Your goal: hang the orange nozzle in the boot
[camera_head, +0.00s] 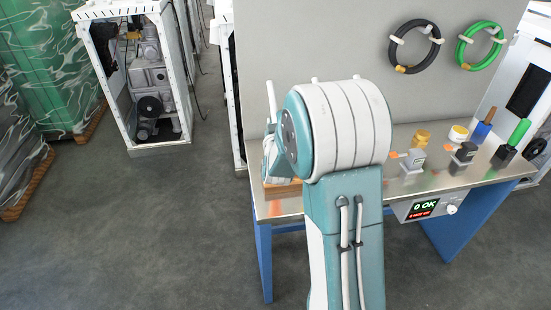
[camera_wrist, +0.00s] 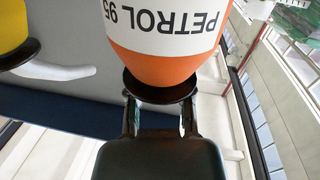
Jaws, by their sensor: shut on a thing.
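The orange nozzle (camera_wrist: 165,68) fills the upper middle of the wrist view, very close to the camera. It has a white band with "PETROL 95" reading upside down and a dark collar at its lower end. My gripper (camera_wrist: 160,102) is shut on it, with its black fingers at that collar. In the head view my own arm hides the gripper and the nozzle. I cannot pick out the boot in either view.
A black hose coil (camera_head: 416,68) and a green one (camera_head: 480,67) hang on the grey panel. A yellow part (camera_wrist: 12,28) is left of the nozzle.

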